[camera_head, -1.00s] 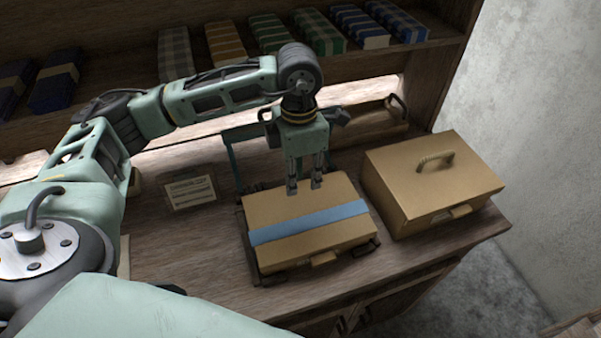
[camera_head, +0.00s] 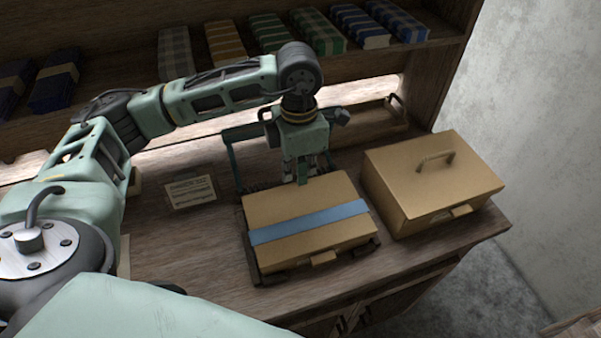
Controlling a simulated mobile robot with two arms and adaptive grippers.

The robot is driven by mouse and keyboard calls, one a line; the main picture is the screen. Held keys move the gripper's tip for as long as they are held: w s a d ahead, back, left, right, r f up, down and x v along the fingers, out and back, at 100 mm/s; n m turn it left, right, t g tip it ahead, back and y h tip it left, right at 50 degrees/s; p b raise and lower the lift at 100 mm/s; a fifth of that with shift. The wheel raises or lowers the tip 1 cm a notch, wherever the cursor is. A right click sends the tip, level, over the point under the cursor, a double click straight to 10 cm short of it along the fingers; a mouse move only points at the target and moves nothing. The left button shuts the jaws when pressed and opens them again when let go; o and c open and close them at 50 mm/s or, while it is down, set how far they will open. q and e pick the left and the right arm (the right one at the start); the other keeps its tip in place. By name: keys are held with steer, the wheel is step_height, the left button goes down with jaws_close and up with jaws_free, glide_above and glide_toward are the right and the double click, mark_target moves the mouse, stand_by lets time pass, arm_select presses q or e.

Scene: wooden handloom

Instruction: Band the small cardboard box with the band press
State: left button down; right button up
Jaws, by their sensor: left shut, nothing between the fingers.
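The small cardboard box (camera_head: 290,205) lies flat with a blue band (camera_head: 312,222) running across its top. It sits in the band press, whose dark base frame (camera_head: 251,258) shows along the box's sides. A dark green upright bar (camera_head: 232,158), seemingly part of the press, stands behind the box, partly hidden by my arm. My left gripper (camera_head: 303,180) points down at the back edge of the box. Its fingers are together and empty; I cannot tell whether the tips touch the box. My right gripper is out of view.
A larger cardboard box (camera_head: 405,178) with a handle stands close to the right. A small sign (camera_head: 190,192) stands left of the press. A wooden tray (camera_head: 375,122) is behind, and a shelf (camera_head: 120,105) holds several folded cloths.

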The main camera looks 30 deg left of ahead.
arm_select(q)
steer(key=c, duration=2.5)
jaws_free()
steer(key=shift+c, duration=0.2)
steer(key=o, duration=0.7)
step_height(320, 180, up, 12)
steer(key=shift+w+a, duration=0.2)
